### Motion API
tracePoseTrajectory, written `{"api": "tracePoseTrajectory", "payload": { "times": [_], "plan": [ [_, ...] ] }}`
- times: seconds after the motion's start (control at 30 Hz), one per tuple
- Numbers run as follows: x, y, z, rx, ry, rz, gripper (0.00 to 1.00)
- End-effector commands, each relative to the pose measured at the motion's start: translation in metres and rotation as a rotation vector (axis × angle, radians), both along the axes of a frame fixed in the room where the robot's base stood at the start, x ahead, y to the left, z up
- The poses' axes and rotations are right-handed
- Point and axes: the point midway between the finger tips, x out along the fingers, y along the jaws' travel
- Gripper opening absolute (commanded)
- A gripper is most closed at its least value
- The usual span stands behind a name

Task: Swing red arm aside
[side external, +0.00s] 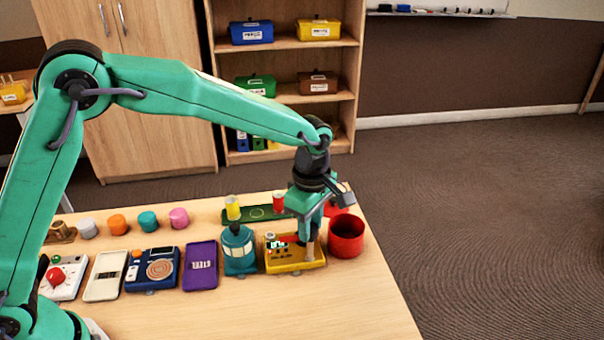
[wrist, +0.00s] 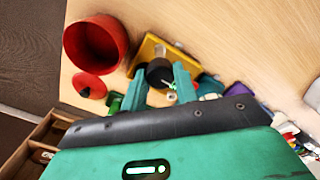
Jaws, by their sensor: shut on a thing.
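A yellow device (side external: 283,268) sits near the right end of the table, with a small lit green display. A short red bar (side external: 288,239), likely the red arm, shows on its top, partly hidden by my fingers. My gripper (side external: 308,243) points down over the right part of the device. In the wrist view my gripper (wrist: 161,84) is closed around a dark round piece (wrist: 159,71) above the yellow device (wrist: 148,49). Whether this piece belongs to the red arm cannot be told.
A red cup (side external: 346,238) stands close to the right, with a red lid (wrist: 91,86) beside it. A teal container (side external: 238,252) stands close to the left. A green tray (side external: 262,212) with yellow and red cylinders lies behind. The front table is clear.

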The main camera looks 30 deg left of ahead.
Motion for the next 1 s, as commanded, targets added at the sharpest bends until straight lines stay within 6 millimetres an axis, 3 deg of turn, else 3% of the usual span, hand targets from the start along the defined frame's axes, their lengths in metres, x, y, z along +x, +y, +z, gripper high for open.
{"api": "tracePoseTrajectory", "payload": {
  "times": [0.53, 0.57, 0.67, 1.0],
  "plan": [
    [0.0004, 0.0007, 0.0028, -0.001, -0.001, 0.038, 0.07],
    [0.0004, 0.0007, 0.0028, -0.001, -0.001, 0.038, 0.33],
    [0.0004, 0.0006, 0.0024, -0.001, -0.001, 0.037, 0.51],
    [0.0002, 0.0002, 0.0020, 0.000, -0.001, 0.035, 0.51]
  ]
}}
